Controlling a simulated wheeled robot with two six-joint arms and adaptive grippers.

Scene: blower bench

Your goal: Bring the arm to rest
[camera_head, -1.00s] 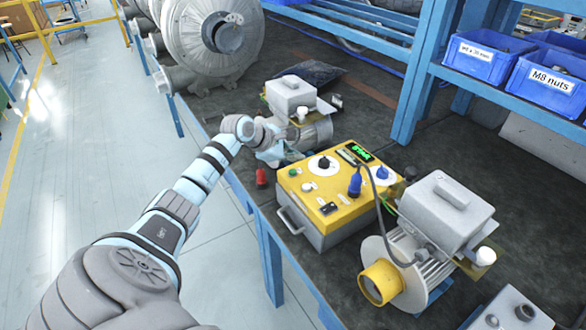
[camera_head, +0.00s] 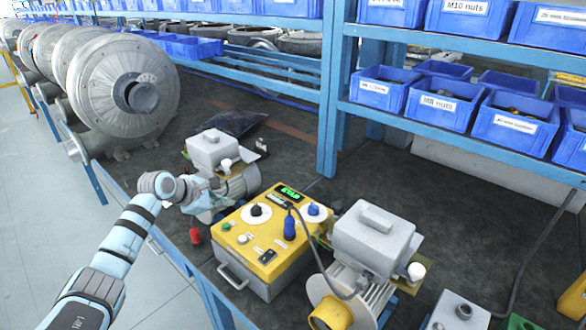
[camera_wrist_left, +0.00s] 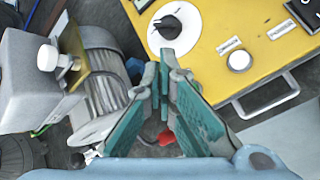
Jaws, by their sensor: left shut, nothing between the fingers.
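My left arm comes in from the lower left in the head view. Its gripper (camera_head: 217,196) is over the bench, between a small grey motor and the yellow test box, and partly blends with the motor behind it. In the left wrist view the two green fingers (camera_wrist_left: 163,82) are closed together with nothing between them. The yellow test box (camera_head: 262,236) has dials, a lit green display and a blue plug; it also shows at the upper right in the wrist view (camera_wrist_left: 215,60). My right gripper does not show.
The small motor (camera_head: 238,183) stands close behind the gripper. A red cap (camera_head: 195,236) lies left of the box. A second motor (camera_head: 372,240) with a yellow end stands to the right. Large blower housings (camera_head: 122,95) line the left; blue bins (camera_head: 440,105) fill the shelf. Bare floor (camera_head: 35,200) lies left.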

